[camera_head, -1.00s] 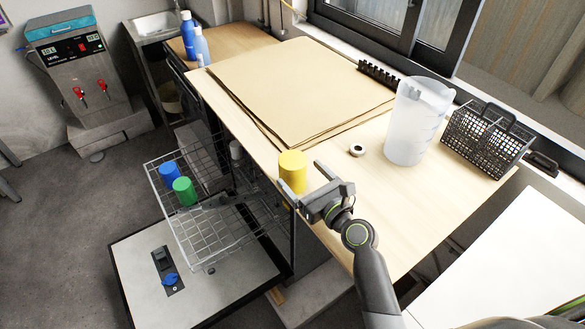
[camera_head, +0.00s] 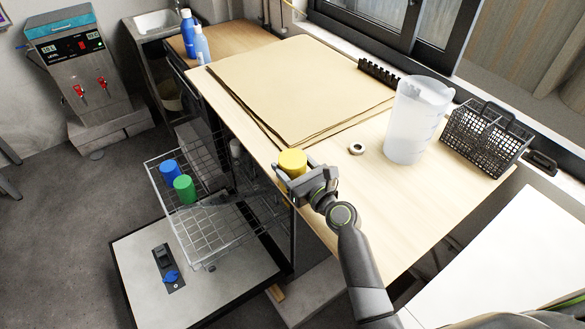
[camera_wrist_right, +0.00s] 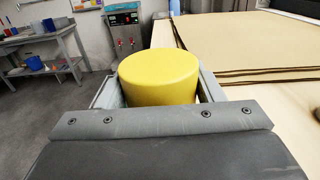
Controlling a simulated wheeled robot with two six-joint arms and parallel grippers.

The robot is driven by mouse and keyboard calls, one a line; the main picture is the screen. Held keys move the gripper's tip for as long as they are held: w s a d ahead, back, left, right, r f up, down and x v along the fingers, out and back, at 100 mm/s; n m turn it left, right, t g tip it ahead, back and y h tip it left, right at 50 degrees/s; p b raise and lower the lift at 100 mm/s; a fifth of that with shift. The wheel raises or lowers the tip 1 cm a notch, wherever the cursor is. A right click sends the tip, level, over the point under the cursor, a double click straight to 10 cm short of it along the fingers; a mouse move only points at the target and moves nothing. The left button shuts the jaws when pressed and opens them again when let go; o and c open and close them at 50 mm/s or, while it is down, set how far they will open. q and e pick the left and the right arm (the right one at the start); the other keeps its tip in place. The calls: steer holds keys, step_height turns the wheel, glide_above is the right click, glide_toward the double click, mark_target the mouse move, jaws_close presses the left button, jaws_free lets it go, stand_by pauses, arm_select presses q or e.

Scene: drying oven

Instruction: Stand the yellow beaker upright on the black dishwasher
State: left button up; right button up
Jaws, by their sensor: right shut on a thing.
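The yellow beaker (camera_head: 292,161) stands at the left edge of the wooden worktop in the head view, above the dishwasher. A flat closed end faces up; it also shows in the wrist view (camera_wrist_right: 160,75). My right gripper (camera_head: 291,178) is shut on the beaker, with fingers on either side of it. The beaker's lower part is hidden by the gripper. The black dishwasher (camera_head: 205,322) has its door folded down and its wire rack (camera_head: 212,240) pulled out. My left gripper is not in view.
A blue cup (camera_head: 169,169) and a green cup (camera_head: 184,189) are in the rack. A white ring (camera_head: 356,148), a clear jug (camera_head: 413,122) and a black basket (camera_head: 487,140) stand on the worktop (camera_head: 385,215). Brown sheets (camera_head: 305,85) cover its back.

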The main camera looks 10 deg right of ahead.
steer(key=shift+r, duration=0.15)
steer(key=shift+c, duration=0.5)
step_height(320, 180, up, 8)
steer(key=p, duration=0.4)
steer(key=shift+r, duration=0.85)
step_height(320, 180, up, 3)
steer(key=p, duration=0.3)
steer(key=shift+p, duration=0.3)
